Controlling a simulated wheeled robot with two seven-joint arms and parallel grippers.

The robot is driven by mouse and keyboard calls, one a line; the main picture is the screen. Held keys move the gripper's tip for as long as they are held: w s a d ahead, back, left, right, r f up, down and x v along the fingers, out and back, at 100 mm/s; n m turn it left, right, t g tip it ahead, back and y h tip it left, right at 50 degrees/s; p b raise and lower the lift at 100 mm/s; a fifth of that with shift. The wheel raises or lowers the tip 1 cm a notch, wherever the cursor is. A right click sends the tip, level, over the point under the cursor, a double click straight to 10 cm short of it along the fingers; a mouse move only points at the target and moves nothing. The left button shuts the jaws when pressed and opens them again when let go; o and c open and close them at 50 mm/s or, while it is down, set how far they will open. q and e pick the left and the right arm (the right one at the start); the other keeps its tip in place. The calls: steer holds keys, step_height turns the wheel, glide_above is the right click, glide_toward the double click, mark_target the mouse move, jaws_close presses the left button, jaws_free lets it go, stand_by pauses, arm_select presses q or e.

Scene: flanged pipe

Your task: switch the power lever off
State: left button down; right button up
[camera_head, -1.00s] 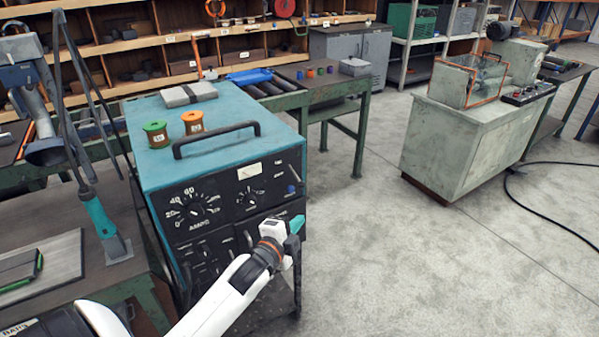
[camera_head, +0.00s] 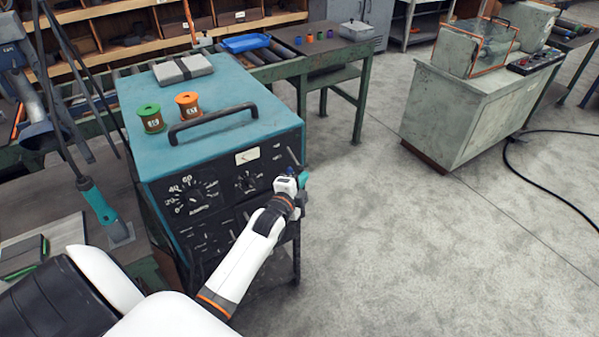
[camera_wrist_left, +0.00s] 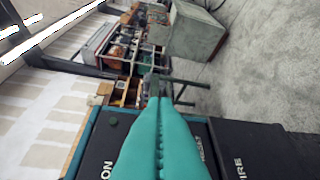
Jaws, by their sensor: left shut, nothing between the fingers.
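The teal power unit (camera_head: 215,95) stands on the left, its black front panel (camera_head: 225,180) carrying dials and switches. My left gripper (camera_head: 303,178) is shut and empty at the panel's right edge, beside its upper right corner. The power lever cannot be clearly told apart in the head view; my gripper and wrist cover part of that corner. In the left wrist view the shut teal fingers (camera_wrist_left: 155,125) lie over the panel, between the letters "ON" (camera_wrist_left: 108,170) and "WIRE". A small grey piece (camera_wrist_left: 152,84) shows at the fingertips; whether they touch it, I cannot tell. My right gripper is not seen.
An orange spool (camera_head: 188,104) and a green spool (camera_head: 151,118) stand on the unit, beside its black handle (camera_head: 213,124) and a grey block (camera_head: 182,69). A roller bench (camera_head: 352,57) is behind. The floor to the right is clear up to a grey cabinet (camera_head: 450,125).

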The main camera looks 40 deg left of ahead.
mark_target(294, 158)
arm_select(q)
steer(key=shift+w+a+f, duration=0.2)
steer(key=shift+w+a, duration=0.2)
steer(key=shift+a, duration=0.35)
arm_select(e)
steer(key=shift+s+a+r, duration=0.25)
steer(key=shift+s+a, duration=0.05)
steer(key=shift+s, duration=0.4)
arm_select(q)
steer(key=shift+w+a+f+m+t+b, duration=0.1)
steer(key=shift+a+f+m+t+b, duration=0.25)
steer(key=shift+b, duration=0.65)
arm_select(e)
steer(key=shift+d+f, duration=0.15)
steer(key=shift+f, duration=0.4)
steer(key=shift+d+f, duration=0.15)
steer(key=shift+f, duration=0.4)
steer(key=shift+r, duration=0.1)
